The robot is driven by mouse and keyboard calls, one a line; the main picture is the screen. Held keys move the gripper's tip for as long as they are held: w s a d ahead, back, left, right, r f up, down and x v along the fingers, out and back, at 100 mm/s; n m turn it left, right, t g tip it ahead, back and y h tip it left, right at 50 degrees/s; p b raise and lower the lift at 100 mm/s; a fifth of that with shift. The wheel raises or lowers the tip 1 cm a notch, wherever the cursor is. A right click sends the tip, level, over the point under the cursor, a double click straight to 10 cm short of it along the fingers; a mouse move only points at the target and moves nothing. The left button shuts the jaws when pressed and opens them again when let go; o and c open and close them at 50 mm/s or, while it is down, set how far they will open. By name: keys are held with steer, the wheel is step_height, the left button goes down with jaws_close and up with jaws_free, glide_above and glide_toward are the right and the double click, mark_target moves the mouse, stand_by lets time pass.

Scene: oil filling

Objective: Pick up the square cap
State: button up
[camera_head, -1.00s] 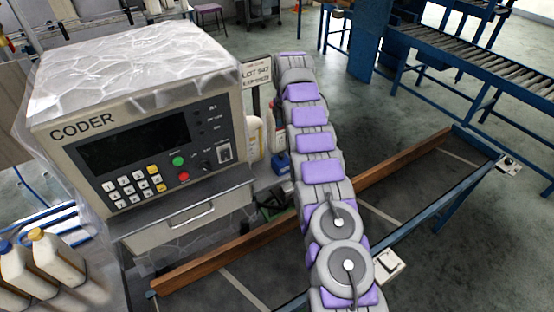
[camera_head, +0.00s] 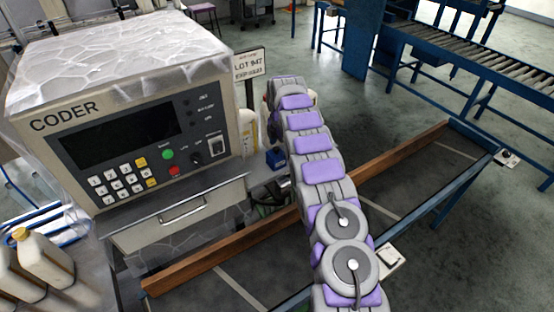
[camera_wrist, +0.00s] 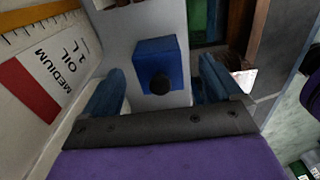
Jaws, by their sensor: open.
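The square cap (camera_wrist: 152,52) is a blue block with a round black knob (camera_wrist: 160,84) on the side facing the wrist camera. In the wrist view it sits on a pale grey surface, centred between the two fingers of my gripper (camera_wrist: 161,76). The fingers are spread, with a gap visible on each side of the cap. In the head view a small blue block (camera_head: 276,158), which looks like the same cap, shows beside my arm, right of the coder. My gripper is hidden behind my arm there.
The coder machine (camera_head: 130,125) stands left of my arm. A pale jug (camera_head: 248,132) and a LOT sign (camera_head: 249,64) stand behind the cap. In the wrist view a jug labelled MEDIUM OIL (camera_wrist: 50,72) is close on the left. A wooden rail (camera_head: 215,247) runs below my arm.

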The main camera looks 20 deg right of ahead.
mark_target(278, 152)
steer(key=shift+a+f, duration=0.2)
steer(key=shift+f, duration=0.35)
steer(key=shift+a+f, duration=0.2)
steer(key=shift+f, duration=0.35)
step_height(278, 152, down, 4)
steer(key=shift+f+b, duration=0.2)
steer(key=shift+b, duration=0.6)
steer(key=shift+c, duration=0.2)
steer(key=shift+r, duration=0.1)
steer(key=c, duration=1)
steer(key=shift+w+r, duration=0.1)
step_height(278, 152, up, 10)
steer(key=shift+f+p, duration=0.1)
steer(key=shift+p, duration=0.95)
